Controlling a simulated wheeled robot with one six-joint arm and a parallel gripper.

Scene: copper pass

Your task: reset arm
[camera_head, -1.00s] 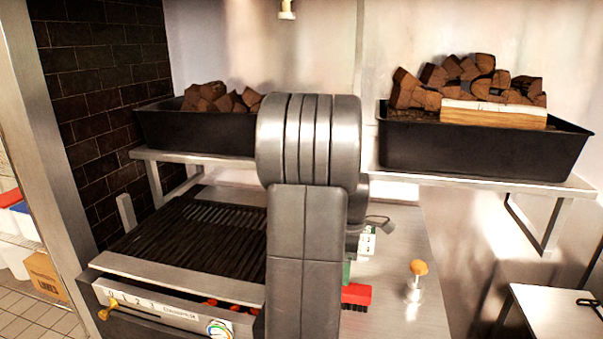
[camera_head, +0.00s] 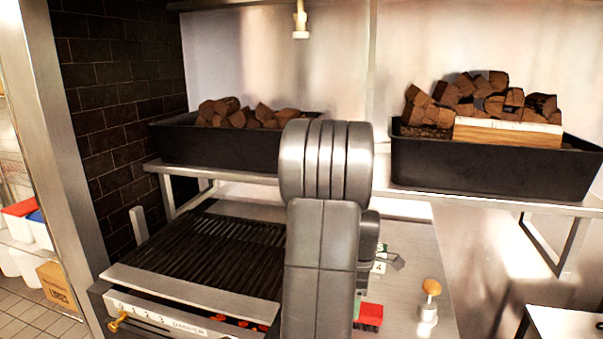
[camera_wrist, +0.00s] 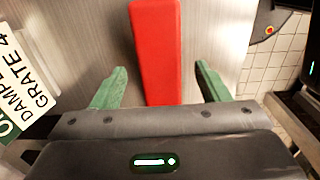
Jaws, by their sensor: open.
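My gripper (camera_wrist: 160,84) is open in the wrist view, its two green fingers apart. A red block-like object (camera_wrist: 155,40) lies between and beyond the fingers, with a visible gap on each side. It also shows in the head view (camera_head: 369,316) on the steel counter, right of my arm. A white and green card (camera_wrist: 25,75) reading "GRATE 4" and "DAMPER" is at the left of the wrist view. In the head view my grey arm stands upright in the middle and hides most of my gripper.
A charcoal grill (camera_head: 200,250) stands left of my arm. A steel shelf (camera_head: 480,201) above carries two black bins (camera_head: 220,147) (camera_head: 490,165) of brown chunks. An orange-knobbed steel object (camera_head: 430,290) stands right on the counter (camera_head: 405,300). A cardboard box (camera_head: 58,287) is far left.

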